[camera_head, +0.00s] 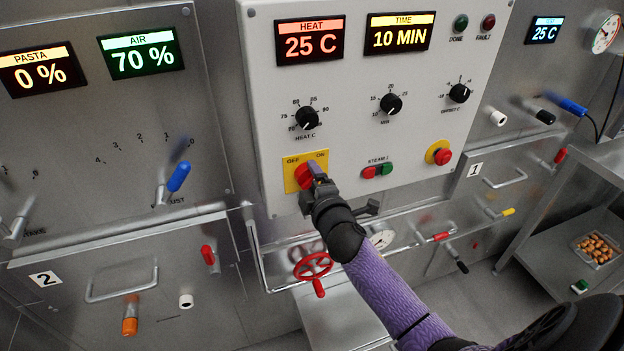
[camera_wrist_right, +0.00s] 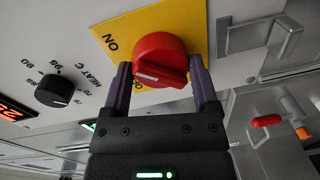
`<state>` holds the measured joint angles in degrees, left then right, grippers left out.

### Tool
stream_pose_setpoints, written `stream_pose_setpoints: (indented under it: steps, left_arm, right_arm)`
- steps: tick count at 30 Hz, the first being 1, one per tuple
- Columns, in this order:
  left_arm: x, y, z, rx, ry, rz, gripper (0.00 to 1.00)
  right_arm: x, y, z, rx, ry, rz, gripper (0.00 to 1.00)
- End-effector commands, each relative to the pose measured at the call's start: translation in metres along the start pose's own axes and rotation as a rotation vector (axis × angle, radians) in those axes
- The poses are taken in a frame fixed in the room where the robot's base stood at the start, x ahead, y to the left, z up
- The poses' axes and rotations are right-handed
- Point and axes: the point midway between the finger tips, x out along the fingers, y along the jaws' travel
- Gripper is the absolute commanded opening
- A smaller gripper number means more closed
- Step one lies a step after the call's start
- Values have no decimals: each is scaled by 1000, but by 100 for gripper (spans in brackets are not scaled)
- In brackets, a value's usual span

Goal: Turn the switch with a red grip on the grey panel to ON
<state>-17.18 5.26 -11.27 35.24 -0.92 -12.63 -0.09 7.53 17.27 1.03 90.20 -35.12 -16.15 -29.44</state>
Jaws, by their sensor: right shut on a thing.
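The switch with a red grip (camera_head: 302,177) sits on a yellow plate (camera_head: 291,161) low on the grey panel (camera_head: 352,140). The plate reads OFF at the upper left and ON at the upper right in the head view. My right gripper (camera_head: 312,182) reaches up to the switch and partly covers it. In the right wrist view, the red grip (camera_wrist_right: 161,56) lies between the two purple fingers of my right gripper (camera_wrist_right: 160,72), which is shut on it. A white mark shows on the grip; its exact setting is hard to tell. My left gripper is not in view.
A yellow-ringed red button (camera_head: 440,153) is to the right.

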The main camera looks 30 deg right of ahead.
Motion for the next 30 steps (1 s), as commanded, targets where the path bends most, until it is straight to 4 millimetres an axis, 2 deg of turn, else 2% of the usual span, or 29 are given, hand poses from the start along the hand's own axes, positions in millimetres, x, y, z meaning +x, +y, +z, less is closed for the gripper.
stream_pose_setpoints:
  steps: [21,22,24,25,30]
  left_arm:
    - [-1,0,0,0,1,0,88]
    - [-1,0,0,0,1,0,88]
    - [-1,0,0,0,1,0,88]
    - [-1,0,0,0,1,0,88]
    - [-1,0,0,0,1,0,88]
  right_arm:
    - [0,-2,0,64,2,-4,18]
    - [0,-1,0,64,2,-4,83]
    - [0,-1,0,64,3,-4,98]
    - [0,-1,0,63,3,-3,100]
    - [0,-1,0,62,3,-2,100]
